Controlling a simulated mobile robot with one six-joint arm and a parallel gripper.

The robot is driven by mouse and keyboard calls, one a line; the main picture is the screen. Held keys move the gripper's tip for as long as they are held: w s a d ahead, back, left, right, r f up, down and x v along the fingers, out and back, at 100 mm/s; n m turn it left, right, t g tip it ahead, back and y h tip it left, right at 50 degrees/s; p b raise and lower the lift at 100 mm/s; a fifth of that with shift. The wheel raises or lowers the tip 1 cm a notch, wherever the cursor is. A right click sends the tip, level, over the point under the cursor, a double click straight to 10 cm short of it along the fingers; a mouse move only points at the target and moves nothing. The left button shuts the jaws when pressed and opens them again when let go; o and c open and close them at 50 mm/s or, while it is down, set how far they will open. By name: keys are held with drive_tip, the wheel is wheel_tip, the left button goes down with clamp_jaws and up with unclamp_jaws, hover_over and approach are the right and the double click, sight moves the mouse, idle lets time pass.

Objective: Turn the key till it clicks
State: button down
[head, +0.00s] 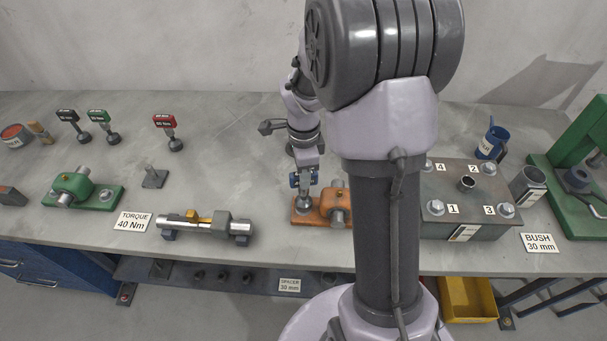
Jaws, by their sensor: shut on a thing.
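An orange bearing block (338,209) sits at the front of the bench, partly hidden behind my arm. My gripper (304,180) points down over the left end of its base. The fingers, with small dark blue parts, are shut on a slim grey upright key (305,190). Its lower end is at the bolt on the block's left side; the exact fit is too small to tell. Other keys with black (67,117), green (99,115) and red (165,121) heads stand at the back left.
A green bearing block (75,186) and a shaft on supports (205,225) lie to the left. A grey box with numbered bolts (465,195), a blue mug (493,143) and a green press (580,150) stand to the right. The bench behind my gripper's left is largely clear.

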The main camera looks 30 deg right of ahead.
drive_tip(key=shift+f+b, duration=0.75)
drive_tip(key=shift+f, duration=0.05)
idle(0.5)
drive_tip(key=c, duration=2)
unclamp_jaws()
clamp_jaws()
drive_tip(key=shift+f+m+b, duration=0.1)
drive_tip(key=shift+m+b, duration=0.2)
drive_tip(key=shift+m, duration=0.1)
drive_tip(key=shift+m+b, duration=0.4)
drive_tip(key=shift+m, duration=0.4)
